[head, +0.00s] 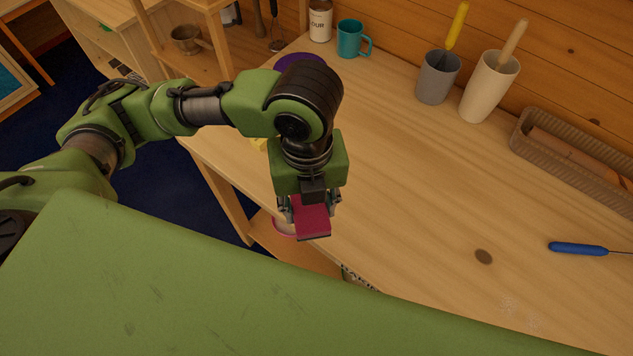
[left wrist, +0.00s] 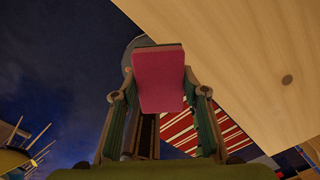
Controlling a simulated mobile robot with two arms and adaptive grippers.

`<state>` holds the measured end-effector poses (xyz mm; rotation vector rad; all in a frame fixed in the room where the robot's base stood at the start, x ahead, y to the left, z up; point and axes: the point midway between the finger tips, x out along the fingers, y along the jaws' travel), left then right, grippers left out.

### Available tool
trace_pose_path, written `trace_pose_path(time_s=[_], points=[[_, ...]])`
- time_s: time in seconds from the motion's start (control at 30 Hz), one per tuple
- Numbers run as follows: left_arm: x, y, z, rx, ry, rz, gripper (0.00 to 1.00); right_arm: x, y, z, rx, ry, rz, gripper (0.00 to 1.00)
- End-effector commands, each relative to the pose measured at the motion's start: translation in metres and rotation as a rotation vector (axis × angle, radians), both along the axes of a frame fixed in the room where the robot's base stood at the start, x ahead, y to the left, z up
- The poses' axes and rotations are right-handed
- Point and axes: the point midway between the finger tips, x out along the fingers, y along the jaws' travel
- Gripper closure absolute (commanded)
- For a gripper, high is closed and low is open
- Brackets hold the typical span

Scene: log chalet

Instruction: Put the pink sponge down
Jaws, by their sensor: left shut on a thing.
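The pink sponge (head: 312,217) is a flat pink block with a darker edge along its lower end. My left gripper (head: 309,205) is shut on it and points downward, near the front edge of the wooden worktop (head: 420,200). In the left wrist view the sponge (left wrist: 160,80) sits between the two fingers of my left gripper (left wrist: 158,95). There the worktop (left wrist: 240,60) fills the upper right, and the sponge is beside its edge. I cannot tell how high the sponge is above the worktop. My right gripper is not in view.
A teal mug (head: 349,40), a grey cup (head: 437,78), a cream cup (head: 488,88) and a brown basket (head: 575,155) stand along the back. A blue-handled tool (head: 577,249) lies at the right. The middle of the worktop is clear. A lower shelf (head: 300,254) shows below its front edge.

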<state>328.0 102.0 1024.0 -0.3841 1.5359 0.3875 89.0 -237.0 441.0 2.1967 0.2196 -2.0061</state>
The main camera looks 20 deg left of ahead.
Motion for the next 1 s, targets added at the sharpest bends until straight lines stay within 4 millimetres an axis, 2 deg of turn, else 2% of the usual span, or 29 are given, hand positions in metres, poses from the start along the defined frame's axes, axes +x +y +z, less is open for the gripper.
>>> trace_pose_path(time_s=[0.17,0.47,0.6,0.73,1.0], points=[[0.012,0.002,-0.006,0.0,0.002,-0.051,0.79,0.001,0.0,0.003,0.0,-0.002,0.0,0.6],[0.081,0.019,-0.035,0.001,0.004,-0.048,0.79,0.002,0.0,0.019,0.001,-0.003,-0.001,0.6],[0.105,0.026,-0.063,0.003,0.004,-0.051,0.79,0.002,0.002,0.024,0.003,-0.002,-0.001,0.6],[0.121,0.029,-0.082,0.001,0.003,-0.053,0.79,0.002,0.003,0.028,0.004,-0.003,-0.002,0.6],[0.136,0.032,-0.102,0.001,0.002,-0.053,0.79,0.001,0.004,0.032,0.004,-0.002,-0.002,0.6]])
